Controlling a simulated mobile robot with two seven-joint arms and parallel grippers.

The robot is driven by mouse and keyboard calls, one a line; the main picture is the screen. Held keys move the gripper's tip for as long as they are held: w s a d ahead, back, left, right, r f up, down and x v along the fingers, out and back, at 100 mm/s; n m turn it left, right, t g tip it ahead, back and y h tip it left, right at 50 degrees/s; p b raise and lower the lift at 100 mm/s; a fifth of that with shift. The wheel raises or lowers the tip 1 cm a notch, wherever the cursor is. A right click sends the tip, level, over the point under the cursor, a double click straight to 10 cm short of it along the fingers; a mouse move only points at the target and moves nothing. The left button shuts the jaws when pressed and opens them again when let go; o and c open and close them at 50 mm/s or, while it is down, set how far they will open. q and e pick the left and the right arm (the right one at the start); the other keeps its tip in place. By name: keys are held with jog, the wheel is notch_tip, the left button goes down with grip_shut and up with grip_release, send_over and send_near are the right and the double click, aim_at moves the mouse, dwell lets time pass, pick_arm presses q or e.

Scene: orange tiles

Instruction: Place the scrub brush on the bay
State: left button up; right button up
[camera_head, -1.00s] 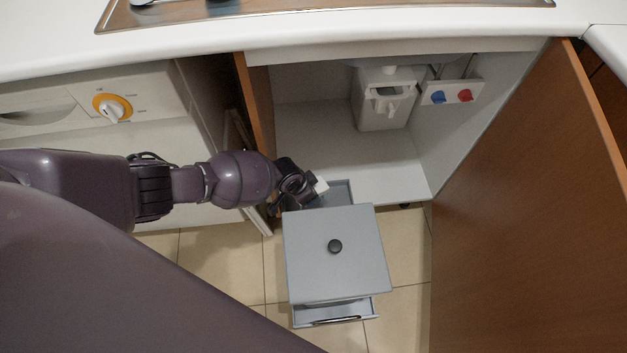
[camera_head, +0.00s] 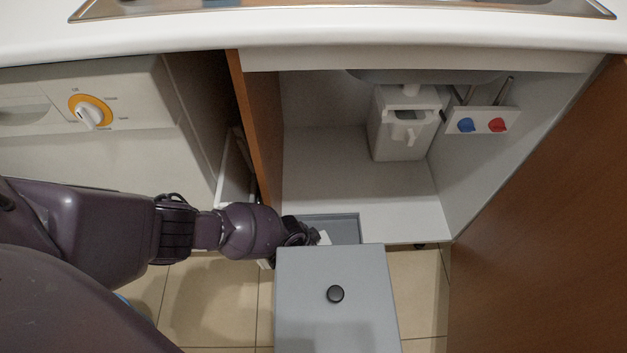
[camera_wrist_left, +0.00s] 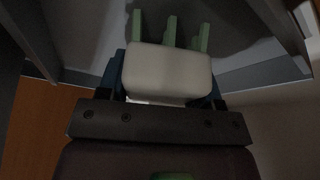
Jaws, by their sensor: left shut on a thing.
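My left gripper (camera_head: 312,236) is at the back left corner of a grey lidded unit, at the left end of an open grey recess, which looks like the bay (camera_head: 346,228). It is shut on the scrub brush, a pale block (camera_wrist_left: 168,72) with green prongs (camera_wrist_left: 170,32) pointing to the top of the left wrist view. In the head view only a small white piece of the brush (camera_head: 325,239) shows beside the fingers. The head view does not show whether the brush touches the bay. My right gripper is not in view.
A cabinet (camera_head: 330,165) stands open behind, with a white container (camera_head: 402,125). The wooden door (camera_head: 550,220) is at right, a washing machine (camera_head: 90,150) at left.

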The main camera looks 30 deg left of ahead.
pick_arm(q)
jog(key=shift+w, duration=0.15)
jog(key=shift+f, duration=0.2)
jog(key=o, duration=1)
jog(key=shift+c, duration=0.2)
jog(key=shift+r, duration=0.1)
